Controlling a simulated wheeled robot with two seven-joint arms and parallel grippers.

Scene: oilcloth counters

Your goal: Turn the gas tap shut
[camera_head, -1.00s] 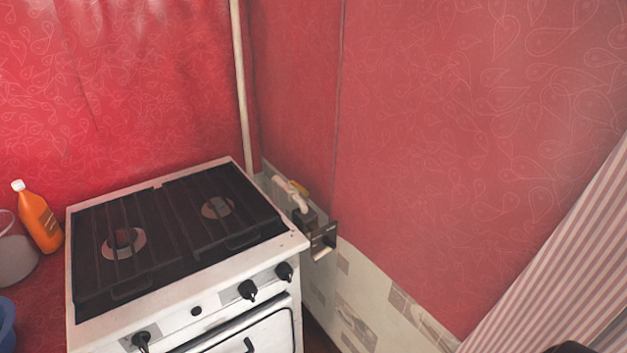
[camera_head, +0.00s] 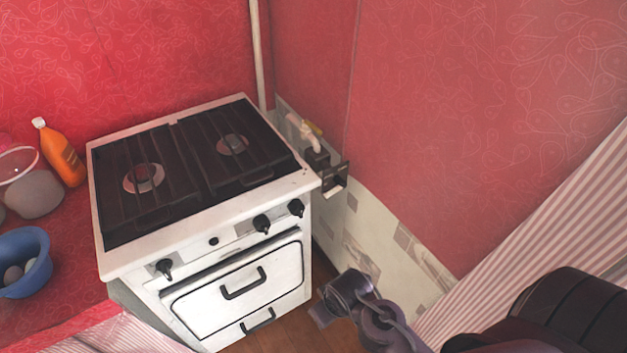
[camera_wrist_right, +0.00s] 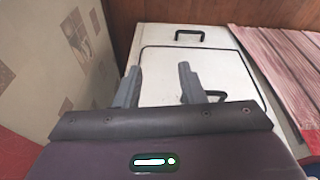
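My left gripper is in neither view.
The white stove (camera_head: 205,215) with black grates stands left of the tap. A dark metal holder (camera_head: 334,180) juts from the wall just below the tap. An orange bottle (camera_head: 60,155) and blue bowl (camera_head: 38,245) sit on the red counter at left. A striped curtain (camera_head: 560,235) hangs at right.

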